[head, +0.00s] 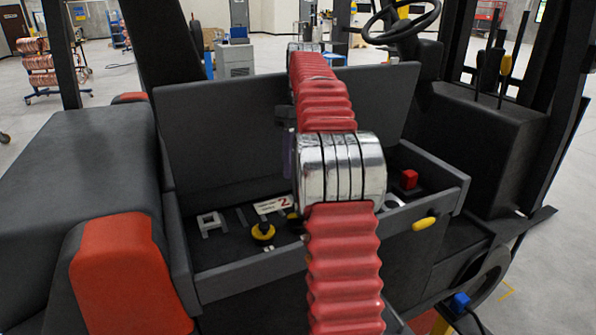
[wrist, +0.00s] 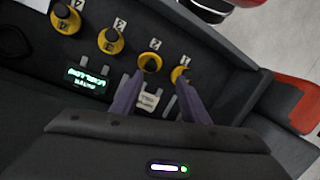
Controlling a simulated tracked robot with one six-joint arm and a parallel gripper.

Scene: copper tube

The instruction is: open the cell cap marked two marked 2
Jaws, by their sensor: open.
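In the wrist view several yellow cell caps with dark centres stand in a slanting row, each by a small white number tag. My gripper (wrist: 160,82) is open and empty, its two purple fingers spread. One cap (wrist: 149,64) shows just beyond the left fingertip, and the end cap (wrist: 180,74) is at the right fingertip.
The caps sit in an open dark compartment with a grey front rim (head: 240,280) and a raised lid (head: 235,130). A lit green display (wrist: 87,78) is left of the fingers.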

